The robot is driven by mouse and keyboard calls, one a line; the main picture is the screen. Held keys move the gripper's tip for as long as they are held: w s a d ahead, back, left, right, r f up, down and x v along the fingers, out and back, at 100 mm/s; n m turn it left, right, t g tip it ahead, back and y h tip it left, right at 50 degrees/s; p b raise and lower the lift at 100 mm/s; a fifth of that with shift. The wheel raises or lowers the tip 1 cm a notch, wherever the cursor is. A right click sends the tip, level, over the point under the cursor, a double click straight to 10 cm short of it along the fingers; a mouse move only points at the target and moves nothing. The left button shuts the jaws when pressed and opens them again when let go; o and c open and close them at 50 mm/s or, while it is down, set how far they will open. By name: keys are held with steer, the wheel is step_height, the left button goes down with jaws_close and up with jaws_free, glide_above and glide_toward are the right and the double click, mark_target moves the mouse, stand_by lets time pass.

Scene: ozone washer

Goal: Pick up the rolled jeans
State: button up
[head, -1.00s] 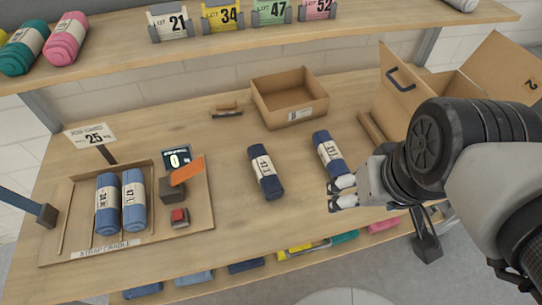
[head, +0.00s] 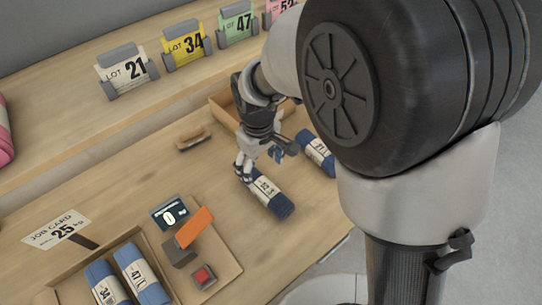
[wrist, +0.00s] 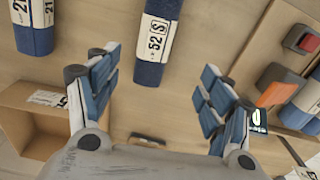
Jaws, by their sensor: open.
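A dark blue jeans roll (head: 270,196) with a white "52" label lies on the bench. It also shows at the top centre of the wrist view (wrist: 155,38). My gripper (head: 244,172) is open at the roll's far end, pointing down; the head view does not show clearly whether it touches. In the wrist view the open fingers (wrist: 160,78) are empty, with the roll ahead of the gap between them. A second dark roll labelled "21" (head: 318,153) lies to the right, partly hidden by my arm. Two lighter blue rolls (head: 104,285) (head: 142,274) lie in a tray at front left.
A cardboard box (wrist: 35,125) stands behind, mostly hidden by my arm in the head view. A scale display (head: 169,214), orange piece (head: 195,227) and red button (head: 204,275) stand left of the "52" roll. A shelf with lot cards (head: 128,75) runs above the back.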

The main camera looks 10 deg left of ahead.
mark_target(265, 187)
step_height(265, 187, down, 10)
steer(key=shift+r+b, duration=0.15)
steer(key=shift+b, duration=0.95)
steer(key=f+b, duration=0.1)
steer(key=f, duration=0.1)
steer(key=d+f, duration=0.1)
steer(key=f, duration=0.2)
steer(key=shift+w+f+b, duration=0.1)
steer(key=shift+w+b, duration=0.1)
steer(key=shift+b, duration=0.2)
steer(key=c, duration=1.4)
